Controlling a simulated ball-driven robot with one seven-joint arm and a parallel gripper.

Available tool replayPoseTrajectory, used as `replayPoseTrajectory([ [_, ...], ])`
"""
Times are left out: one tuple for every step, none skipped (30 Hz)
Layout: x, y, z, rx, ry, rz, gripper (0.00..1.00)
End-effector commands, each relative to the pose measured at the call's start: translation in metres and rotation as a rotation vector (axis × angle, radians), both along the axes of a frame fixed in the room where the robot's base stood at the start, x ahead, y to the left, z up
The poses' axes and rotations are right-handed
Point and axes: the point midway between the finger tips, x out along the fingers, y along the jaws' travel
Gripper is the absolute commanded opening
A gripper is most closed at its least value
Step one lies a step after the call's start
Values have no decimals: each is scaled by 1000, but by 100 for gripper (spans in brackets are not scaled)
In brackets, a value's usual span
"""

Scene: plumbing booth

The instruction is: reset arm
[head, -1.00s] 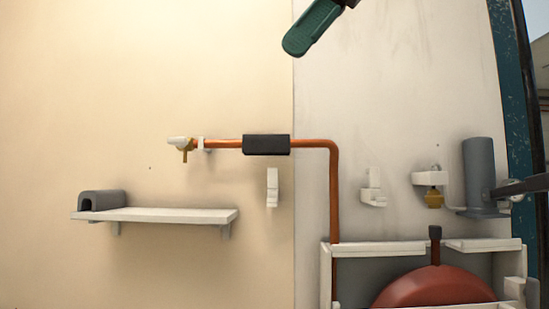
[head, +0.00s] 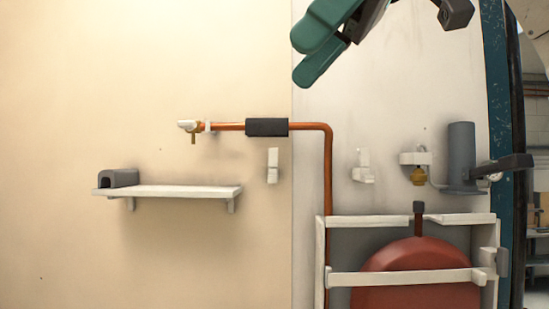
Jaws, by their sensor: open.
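My gripper (head: 303,58) hangs in from the top of the head view, in front of the wall and above the copper pipe (head: 328,170). Its two green fingers point down and to the left. They are apart and hold nothing. The fingers overlap in this view, so the gap between them looks narrow. Part of my dark wrist is cut off by the top edge.
A white shelf (head: 175,192) with a grey hollow block (head: 118,178) is at left. A black sleeve (head: 267,127) wraps the pipe. White brackets (head: 273,165), a grey cylinder (head: 462,155) and a red tank (head: 415,265) in a white frame are right. The upper left wall is bare.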

Motion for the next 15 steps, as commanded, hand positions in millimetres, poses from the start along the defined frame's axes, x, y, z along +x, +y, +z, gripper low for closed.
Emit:
replayPoseTrajectory([
  [9, -2, -11, 10, 10, -8, 84],
  [13, -3, -17, 15, 13, -14, 84],
  [21, -4, -25, 22, 19, -24, 84],
  [26, -5, -32, 28, 24, -31, 84],
  [32, -7, -39, 35, 27, -40, 84],
  [40, -8, -50, 45, 35, -51, 84],
  [47, -10, -59, 54, 42, -62, 84],
  [54, -11, -70, 62, 49, -74, 84],
  [64, -13, -85, 74, 59, -92, 84],
  [72, -14, -98, 85, 68, -106, 84],
  [80, -16, -112, 95, 76, -121, 84],
  [90, -18, -131, 108, 87, -145, 84],
  [98, -20, -146, 118, 97, -163, 84],
  [104, -21, -160, 127, 105, -180, 84],
  [113, -23, -180, 138, 117, -205, 84],
])
